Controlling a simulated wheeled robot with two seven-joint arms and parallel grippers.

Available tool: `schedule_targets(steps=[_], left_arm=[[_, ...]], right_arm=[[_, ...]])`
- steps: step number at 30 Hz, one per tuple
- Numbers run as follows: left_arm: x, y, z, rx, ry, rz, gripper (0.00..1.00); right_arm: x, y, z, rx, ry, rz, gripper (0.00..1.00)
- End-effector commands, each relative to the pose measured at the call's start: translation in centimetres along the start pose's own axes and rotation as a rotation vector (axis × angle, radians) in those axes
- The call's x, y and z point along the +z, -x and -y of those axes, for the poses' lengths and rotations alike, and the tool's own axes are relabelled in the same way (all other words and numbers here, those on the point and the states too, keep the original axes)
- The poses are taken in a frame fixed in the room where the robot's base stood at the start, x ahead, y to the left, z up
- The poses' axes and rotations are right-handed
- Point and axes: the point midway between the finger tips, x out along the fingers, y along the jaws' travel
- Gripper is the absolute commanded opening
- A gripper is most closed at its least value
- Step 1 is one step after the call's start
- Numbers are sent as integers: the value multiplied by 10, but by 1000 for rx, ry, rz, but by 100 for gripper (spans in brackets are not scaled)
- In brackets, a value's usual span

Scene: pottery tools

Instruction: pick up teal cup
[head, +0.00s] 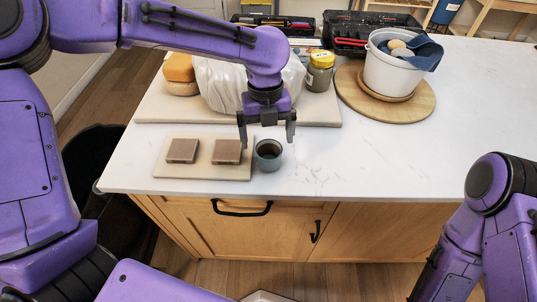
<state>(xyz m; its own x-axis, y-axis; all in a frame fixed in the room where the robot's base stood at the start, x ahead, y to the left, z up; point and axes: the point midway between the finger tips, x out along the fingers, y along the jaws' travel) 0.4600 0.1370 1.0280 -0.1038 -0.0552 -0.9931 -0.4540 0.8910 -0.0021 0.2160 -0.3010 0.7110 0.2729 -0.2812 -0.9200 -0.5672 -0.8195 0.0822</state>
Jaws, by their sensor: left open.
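The teal cup (268,156) is small, dark and round with an open top. It stands upright on the white counter, just right of a pale board with two brown tiles. My left gripper (267,143) is open and points down above and slightly behind the cup, with its fingers apart to either side of the cup's rim in the picture. I cannot tell how much height separates the fingertips from the cup. My right arm shows at the right edge, but its gripper is not in view.
The pale board (203,171) lies left of the cup. Behind stand a plastic-wrapped clay block (221,85), a yellow-lidded jar (319,72) and a white bucket (390,75) on a round wooden board (427,102). The counter (390,160) is clear to the right.

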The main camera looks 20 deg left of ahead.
Motion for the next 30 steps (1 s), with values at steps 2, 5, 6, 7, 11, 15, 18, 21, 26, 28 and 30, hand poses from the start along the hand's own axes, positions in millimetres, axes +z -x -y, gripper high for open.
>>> schedule_targets(steps=[2, 5, 6, 7, 11, 15, 18, 21, 26, 28, 30], left_arm=[[-2, -10, 0, 3, -1, -3, 100], [-4, -29, 0, 4, -1, -4, 100], [-3, -36, 0, 3, 1, -3, 100], [-3, -41, 0, 2, 2, -2, 100], [-2, -52, -1, 1, 2, 1, 100], [-2, -53, -1, 0, 3, 1, 100], [-2, -53, -1, -1, 4, 1, 80], [-2, -53, -1, -1, 4, 1, 48], [-2, -52, -1, -1, 4, 1, 38], [-2, -52, -1, -1, 4, 1, 38], [-2, -52, -1, -1, 4, 1, 38]], right_arm=[[-2, 4, 0, 0, 0, 0, 43], [-4, 9, -1, 0, 0, 0, 43], [-4, 9, -1, 0, 0, -1, 43], [-4, 9, -1, 0, 0, -1, 43], [-4, 9, -1, 0, 0, -1, 43], [-4, 9, -1, 0, 0, -1, 43], [-4, 8, -1, 0, 0, -1, 43], [-4, 8, -1, 0, 0, -1, 43], [-4, 8, -1, 0, 0, -1, 43], [-4, 8, -1, 0, 0, -1, 43], [-4, 8, -1, 0, 0, -1, 43]])
